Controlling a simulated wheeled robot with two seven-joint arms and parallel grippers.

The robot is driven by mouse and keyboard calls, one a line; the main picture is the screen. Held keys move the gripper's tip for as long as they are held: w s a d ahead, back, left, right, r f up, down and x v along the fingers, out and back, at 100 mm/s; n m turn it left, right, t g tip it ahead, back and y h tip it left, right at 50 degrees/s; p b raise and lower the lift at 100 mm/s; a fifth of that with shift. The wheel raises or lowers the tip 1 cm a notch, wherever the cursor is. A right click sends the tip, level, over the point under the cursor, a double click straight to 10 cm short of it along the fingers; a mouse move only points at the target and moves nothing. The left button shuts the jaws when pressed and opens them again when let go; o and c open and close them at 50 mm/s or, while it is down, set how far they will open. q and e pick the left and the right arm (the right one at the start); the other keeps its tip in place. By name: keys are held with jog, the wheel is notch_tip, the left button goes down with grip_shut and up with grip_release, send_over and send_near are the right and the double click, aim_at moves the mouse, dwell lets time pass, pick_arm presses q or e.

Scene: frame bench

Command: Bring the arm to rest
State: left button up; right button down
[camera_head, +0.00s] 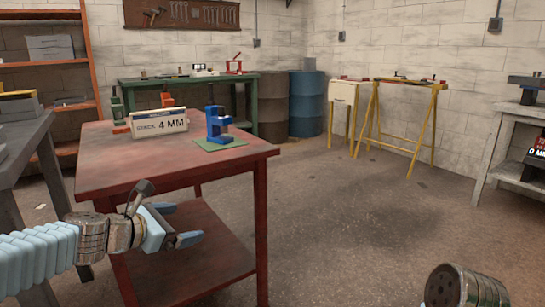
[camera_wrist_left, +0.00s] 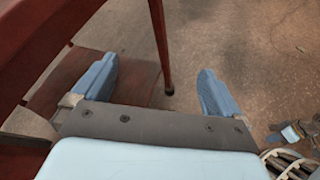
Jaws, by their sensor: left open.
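My left arm (camera_head: 40,258) comes in from the left, in front of the red table. Its gripper (camera_head: 186,224) is open and empty, beside the near side of the table and below the top. In the left wrist view the two blue fingers of the left gripper (camera_wrist_left: 157,72) stand wide apart with nothing between them. The red table's edge and a leg (camera_wrist_left: 160,45) show past them. My right gripper cannot be made out.
The red table (camera_head: 110,160) holds a "4 MM" sign (camera_head: 158,123) and a blue clamp-like device (camera_head: 216,122) on a green mat. A grey bench (camera_head: 25,140) stands at left. The floor (camera_head: 350,220) to the right is clear.

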pick_arm(q)
jog(key=s+d+f+m+g+y+p, duration=0.1)
jog(key=s+f+m+g+y, duration=0.2)
jog(key=f, duration=1)
jog(key=s+d+f+m+g+p, duration=0.1)
jog(key=f+m+g+p, duration=0.15)
jog(key=f+m, duration=0.65)
jog(key=s+d+f+m+g+p, duration=0.1)
jog(key=s+d+f+m+g, duration=0.1)
jog(key=s+f+m, duration=0.3)
jog(key=s+d+f+m+g+p, duration=0.1)
jog(key=s+d+f+m+g, duration=0.2)
jog(key=s+f, duration=1.1)
jog(key=d+f+m, duration=0.1)
jog(key=m, duration=0.2)
jog(key=shift+s+d+f, duration=0.25)
jog(key=shift+f, duration=0.1)
